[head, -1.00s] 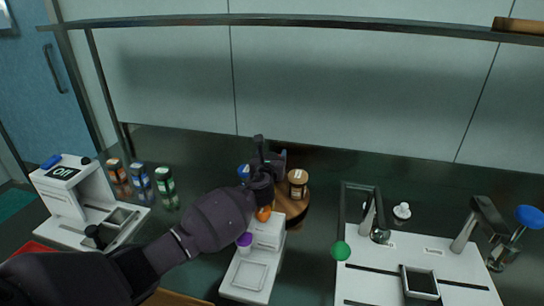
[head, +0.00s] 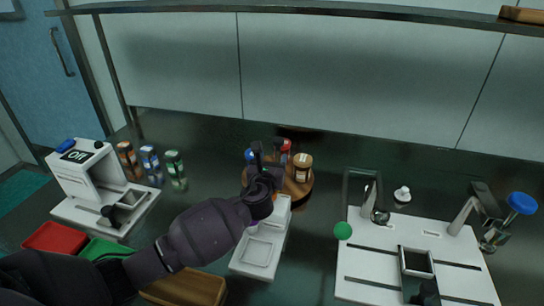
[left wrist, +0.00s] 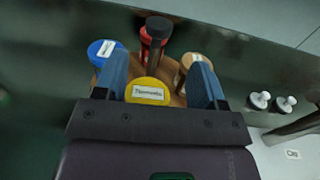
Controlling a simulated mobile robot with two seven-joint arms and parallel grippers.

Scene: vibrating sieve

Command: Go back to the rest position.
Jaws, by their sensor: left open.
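My left gripper (head: 266,158) is open and empty over the round wooden stand (head: 303,192) in the head view. In the left wrist view, my left gripper (left wrist: 160,78) has its two blue-grey fingers spread. A yellow-lidded jar (left wrist: 148,91) with a label shows between them, seemingly below and apart. A blue-lidded jar (left wrist: 106,50), a red jar (left wrist: 145,54) and a tan-lidded jar (left wrist: 190,63) stand around a dark post (left wrist: 157,32). The left forearm crosses the lower left of the head view and hides part of the white scale-like device (head: 258,252). My right gripper is not in view.
A white machine marked "Off" (head: 82,168) stands at the left, with several small jars (head: 149,160) beside it. Red (head: 54,238) and green (head: 104,249) bins lie nearer. A white sieve-like station (head: 375,258) stands at the right. A shelf bar (head: 300,9) runs above.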

